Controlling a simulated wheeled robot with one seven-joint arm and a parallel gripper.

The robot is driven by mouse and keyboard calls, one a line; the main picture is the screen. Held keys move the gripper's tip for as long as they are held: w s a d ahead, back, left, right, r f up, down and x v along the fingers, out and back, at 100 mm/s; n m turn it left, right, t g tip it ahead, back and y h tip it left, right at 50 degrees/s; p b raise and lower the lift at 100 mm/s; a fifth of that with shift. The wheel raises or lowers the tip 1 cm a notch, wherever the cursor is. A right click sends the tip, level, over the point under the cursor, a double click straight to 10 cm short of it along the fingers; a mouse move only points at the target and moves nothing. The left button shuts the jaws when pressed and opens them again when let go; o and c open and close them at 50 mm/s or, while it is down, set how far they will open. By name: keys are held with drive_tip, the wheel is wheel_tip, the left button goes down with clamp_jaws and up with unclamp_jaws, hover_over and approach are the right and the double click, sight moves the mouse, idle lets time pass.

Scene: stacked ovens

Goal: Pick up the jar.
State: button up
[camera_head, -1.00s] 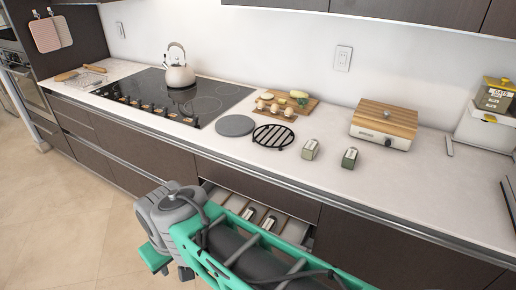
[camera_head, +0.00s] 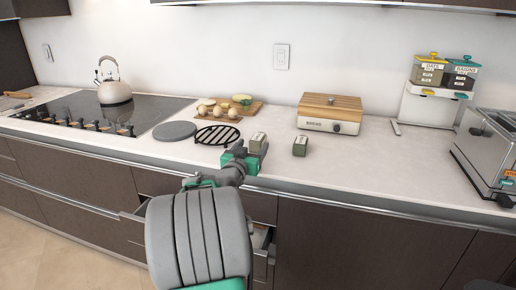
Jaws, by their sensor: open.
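Two small jars stand on the white counter: a pale-labelled one (camera_head: 258,141) and a dark green one (camera_head: 300,147) to its right. My gripper (camera_head: 246,158) is at the counter's front part, just in front of the pale-labelled jar and left of the green one. It is open; its fingers are small in view, and I cannot tell whether they touch the nearer jar. Two larger labelled canisters, one with a yellow lid (camera_head: 429,70) and one with a teal lid (camera_head: 461,74), sit on a white stand at the right.
A black trivet (camera_head: 217,135), a grey round plate (camera_head: 175,131) and a cutting board with food (camera_head: 247,108) lie left of the jars. A wood-topped appliance (camera_head: 331,114) stands behind right. An open drawer (camera_head: 262,238) is partly hidden below my arm.

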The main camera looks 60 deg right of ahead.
sight(254, 142)
drive_tip(key=d, duration=0.1)
drive_tip(key=w+d, duration=0.1)
drive_tip(key=d, duration=0.3)
drive_tip(key=shift+w+d+f, duration=0.15)
drive_tip(key=shift+f, duration=0.1)
drive_tip(key=shift+c, duration=0.4)
drive_tip(key=c, duration=1.3)
clamp_jaws()
drive_tip(key=shift+r, duration=0.15)
